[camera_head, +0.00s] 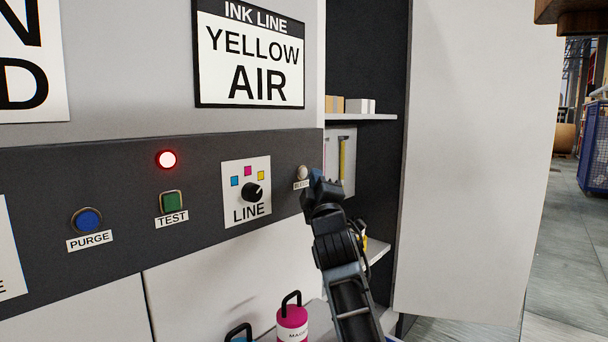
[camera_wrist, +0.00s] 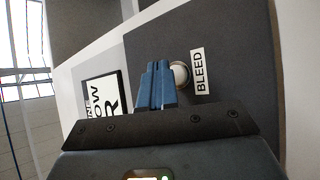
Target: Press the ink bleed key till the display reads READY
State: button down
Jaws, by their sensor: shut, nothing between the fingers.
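The ink bleed key is a round whitish button (camera_head: 302,172) at the right end of the dark panel, above a "BLEED" label (camera_head: 300,185). In the wrist view the button (camera_wrist: 181,75) shows beside my fingertips, partly hidden by them, with its label (camera_wrist: 199,72) to the right. My gripper (camera_head: 318,180) is shut and empty, just in front of and to the right of the key in the head view; whether it touches cannot be told. The display (camera_head: 251,54) reads "INK LINE YELLOW AIR". It shows partly in the wrist view (camera_wrist: 103,103).
On the panel are a blue PURGE button (camera_head: 87,221), a green TEST button (camera_head: 173,201), a lit red lamp (camera_head: 167,159) and a LINE knob (camera_head: 252,192). A magenta bottle (camera_head: 292,324) stands below. An open cabinet with shelves (camera_head: 362,117) and a white door (camera_head: 480,150) lie right.

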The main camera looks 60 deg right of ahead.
jog(key=shift+w, duration=0.15)
dwell(0.7)
jog(key=shift+w+d, duration=0.1)
jog(key=shift+w, duration=0.2)
jog(key=shift+w+d+b, duration=0.1)
jog(key=shift+w+b, duration=0.2)
jog(key=shift+w, duration=0.1)
dwell(0.7)
jog(key=shift+s, duration=0.15)
jog(key=shift+s+a+p, duration=0.2)
jog(key=shift+s+p, duration=0.35)
jog(key=shift+s, duration=0.15)
jog(key=shift+s, duration=0.1)
jog(key=s+p, duration=0.1)
jog(key=s, duration=0.1)
jog(key=s+a+p, duration=0.1)
jog(key=s+p, duration=0.1)
jog(key=shift+s, duration=0.35)
